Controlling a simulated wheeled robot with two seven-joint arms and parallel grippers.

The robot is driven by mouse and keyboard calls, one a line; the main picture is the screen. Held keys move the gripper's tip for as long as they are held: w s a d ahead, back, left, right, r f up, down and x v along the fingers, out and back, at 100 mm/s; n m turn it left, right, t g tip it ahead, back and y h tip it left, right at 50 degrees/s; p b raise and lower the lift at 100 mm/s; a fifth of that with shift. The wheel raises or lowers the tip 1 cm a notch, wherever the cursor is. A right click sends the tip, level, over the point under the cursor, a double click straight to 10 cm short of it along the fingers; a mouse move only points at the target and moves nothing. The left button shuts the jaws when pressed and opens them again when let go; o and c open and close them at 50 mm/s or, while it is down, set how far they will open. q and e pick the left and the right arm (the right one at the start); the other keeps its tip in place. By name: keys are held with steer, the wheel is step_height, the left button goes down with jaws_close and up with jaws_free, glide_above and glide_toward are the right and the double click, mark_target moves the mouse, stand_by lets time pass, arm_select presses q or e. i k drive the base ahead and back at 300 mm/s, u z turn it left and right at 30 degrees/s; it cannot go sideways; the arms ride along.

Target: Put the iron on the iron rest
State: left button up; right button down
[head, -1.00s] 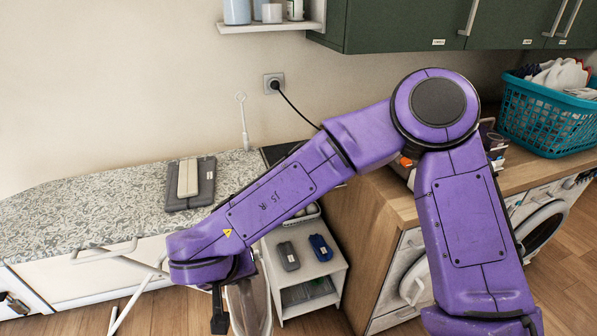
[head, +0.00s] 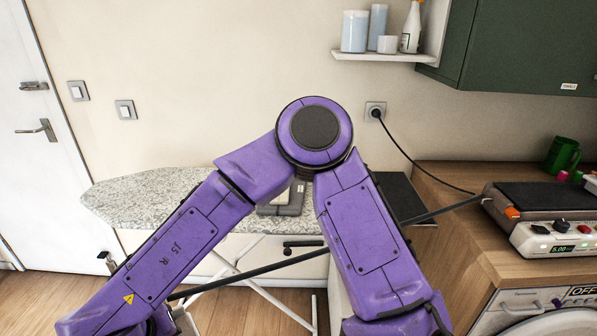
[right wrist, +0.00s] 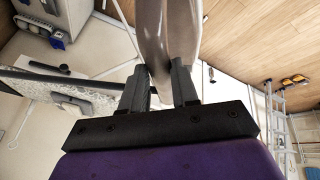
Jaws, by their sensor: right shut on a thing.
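The iron rest (head: 291,198), a dark grey pad with a paler strip, lies on the speckled ironing board (head: 145,195) in the head view, partly hidden behind my right elbow. My right gripper (right wrist: 160,72) is shut on a glossy grey-brown body, which looks like the iron (right wrist: 165,35), in the right wrist view. Only part of the iron shows there. In the head view my right forearm slopes down to the lower left, in front of the board, and the gripper and iron are below the picture edge. My left gripper is not in view.
A shelf (head: 385,56) and green cabinet (head: 515,50) hang above. A white door (head: 45,140) stands left. A dark straight line runs behind my arm.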

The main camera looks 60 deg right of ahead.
mark_target(379, 188)
steer(key=u, duration=0.9)
steer(key=k, duration=1.55)
steer(key=z, duration=1.85)
